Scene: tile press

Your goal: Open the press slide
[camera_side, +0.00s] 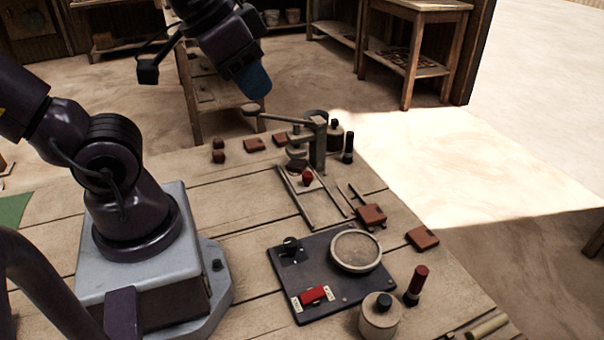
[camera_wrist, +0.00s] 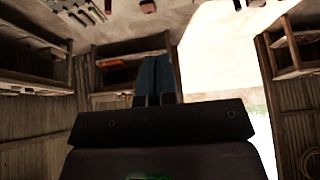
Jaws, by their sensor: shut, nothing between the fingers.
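The tile press (camera_side: 318,145) stands near the far edge of the table, with a post, a side arm and a round head. Its slide runs between two pale rails (camera_side: 325,208) towards the front. A red knob (camera_side: 307,178) sits near the press end of the rails, close to the head. A brown piece under the head is partly hidden. My gripper (camera_side: 254,84) is raised above and to the left of the press, apart from it. Its blue fingers (camera_wrist: 157,78) are together and empty in the wrist view, which faces the room, not the press.
A dark panel (camera_side: 290,262) with a red switch and a round dish (camera_side: 356,251) lies in front of the rails. Brown tiles (camera_side: 371,215), a lidded jar (camera_side: 379,316) and a red-topped bottle (camera_side: 416,286) stand around it. The table left of the rails is mostly clear.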

